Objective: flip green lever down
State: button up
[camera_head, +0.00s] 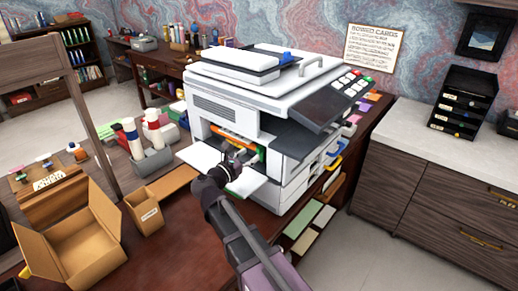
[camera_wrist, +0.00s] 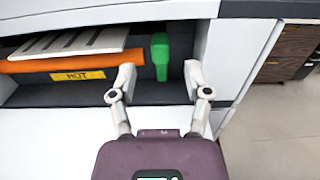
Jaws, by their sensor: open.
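The green lever (camera_wrist: 160,57) sits in the copier's open bay, at the right end of an orange bar, and stands upright in the wrist view. My gripper (camera_wrist: 160,80) is open, with its two fingers on either side of the lever's line and the lever seen between their tips. I cannot tell whether the fingertips reach around it. In the head view my gripper (camera_head: 236,165) is at the front opening of the white copier (camera_head: 262,100), over the lowered white door flap (camera_head: 205,158).
The orange bar (camera_wrist: 60,62) with a yellow "HOT" label (camera_wrist: 78,76) lies left of the lever. The bay's white right wall (camera_wrist: 225,55) is close to my right finger. An open cardboard box (camera_head: 85,245) stands at the desk's left front.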

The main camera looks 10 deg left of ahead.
aim_at(257, 150)
jog(key=shift+x, duration=2.9)
jog(key=shift+c, duration=0.2)
jog(key=shift+s, duration=0.1)
grip_shut()
